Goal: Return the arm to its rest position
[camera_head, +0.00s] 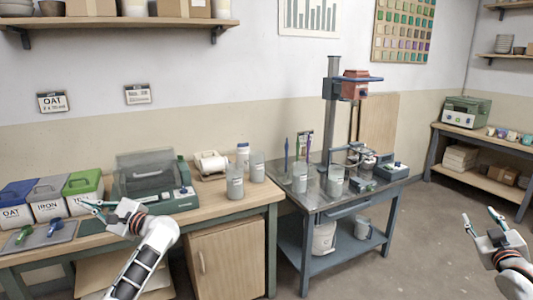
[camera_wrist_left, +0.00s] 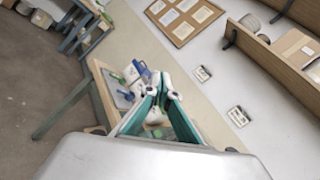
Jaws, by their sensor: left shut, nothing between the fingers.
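My left arm reaches in from the bottom left. Its gripper (camera_head: 92,206) is shut and empty, above the wooden bench near the bins and the grey mat. In the left wrist view its two teal fingers (camera_wrist_left: 163,92) come together at the tips with nothing between them. My right gripper (camera_head: 481,218) is at the far right, over open floor. Its fingers are spread apart and hold nothing.
The wooden bench (camera_head: 253,190) carries lidded bins (camera_head: 47,208), a mat (camera_head: 63,232) with green and blue scoops, a lidded grey machine (camera_head: 148,182) and clear containers (camera_head: 235,187). A metal table (camera_head: 312,204) with a mixer (camera_head: 354,86) stands right. Floor between table and right gripper is clear.

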